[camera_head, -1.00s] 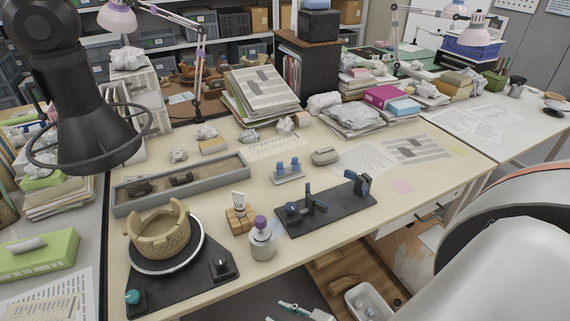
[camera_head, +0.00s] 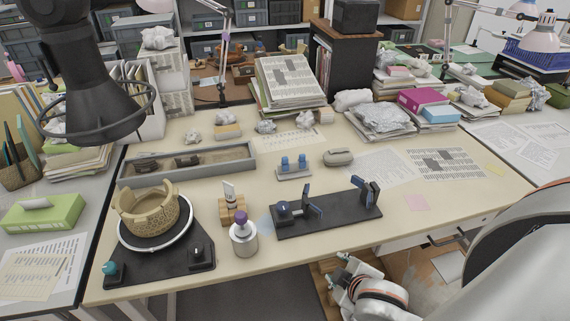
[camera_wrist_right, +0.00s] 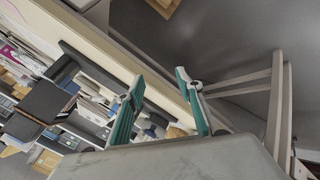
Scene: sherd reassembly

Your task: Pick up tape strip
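A black stand (camera_head: 340,218) on the table carries a blue roll (camera_head: 283,208) at its left, a thin upright post (camera_head: 312,200) and a dark blue-grey upright piece (camera_head: 371,192) at its right. I cannot make out a separate tape strip on it. My right gripper (camera_head: 338,268) is just off the table's front edge, below and in front of the stand. In the right wrist view my right gripper (camera_wrist_right: 159,77) shows two teal fingers spread apart with nothing between them. My left gripper is not in view.
A brown pot (camera_head: 150,222) stands on a round turntable at the left. A purple-capped jar (camera_head: 243,238) and a wooden block (camera_head: 232,208) stand left of the stand. A grey tray (camera_head: 187,163) lies behind. A black fixture with a ring (camera_head: 95,105) hangs at upper left.

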